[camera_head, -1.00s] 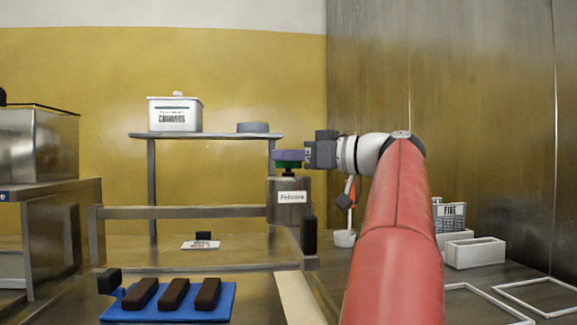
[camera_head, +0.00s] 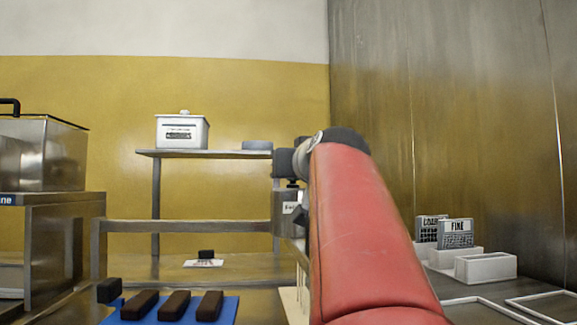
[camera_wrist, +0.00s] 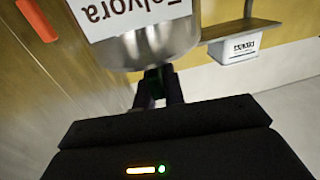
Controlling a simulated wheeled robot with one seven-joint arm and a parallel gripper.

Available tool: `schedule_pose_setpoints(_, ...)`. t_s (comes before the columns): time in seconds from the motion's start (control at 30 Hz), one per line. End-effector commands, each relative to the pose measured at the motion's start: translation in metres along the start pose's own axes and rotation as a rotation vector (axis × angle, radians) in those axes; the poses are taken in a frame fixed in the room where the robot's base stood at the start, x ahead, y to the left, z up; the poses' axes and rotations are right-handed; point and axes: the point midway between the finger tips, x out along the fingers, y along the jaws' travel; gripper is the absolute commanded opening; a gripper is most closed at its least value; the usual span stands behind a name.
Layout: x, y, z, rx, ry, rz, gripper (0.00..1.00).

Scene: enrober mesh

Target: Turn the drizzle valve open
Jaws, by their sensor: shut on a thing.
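My gripper shows as a dark shape at the arm's end in the head view (camera_head: 284,163), above the steel tank (camera_head: 287,213). In the wrist view my gripper (camera_wrist: 158,92) has its fingers closed together on the dark green drizzle valve (camera_wrist: 150,92) beside the tank's rounded steel end (camera_wrist: 160,45). The tank's label appears upside down there. In the head view my red arm covers the right side of the tank, and the valve's colours are hidden. How far the valve is turned I cannot tell.
Chocolate bars (camera_head: 175,305) lie on a blue mat (camera_head: 228,312) at the front. A white lidded tub (camera_head: 181,132) stands on the back shelf (camera_head: 205,154). White bins (camera_head: 486,267) with cards stand at right. A steel machine (camera_head: 40,152) is at left.

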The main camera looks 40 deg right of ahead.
Motion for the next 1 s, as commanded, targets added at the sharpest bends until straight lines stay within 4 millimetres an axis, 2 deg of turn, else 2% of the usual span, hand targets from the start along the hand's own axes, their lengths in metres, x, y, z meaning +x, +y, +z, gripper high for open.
schedule_pose_setpoints(0.33,0.0004,0.0001,-0.0002,-0.001,-0.003,0.115,0.0)
schedule_pose_setpoints(0.9,0.0007,0.0006,0.0011,0.0,-0.004,0.138,0.0)
schedule_pose_setpoints(0.93,0.0007,0.0006,0.0012,0.0,-0.004,0.138,0.14)
schedule_pose_setpoints(1.0,0.0007,0.0006,0.0012,0.0,-0.004,0.138,0.23)
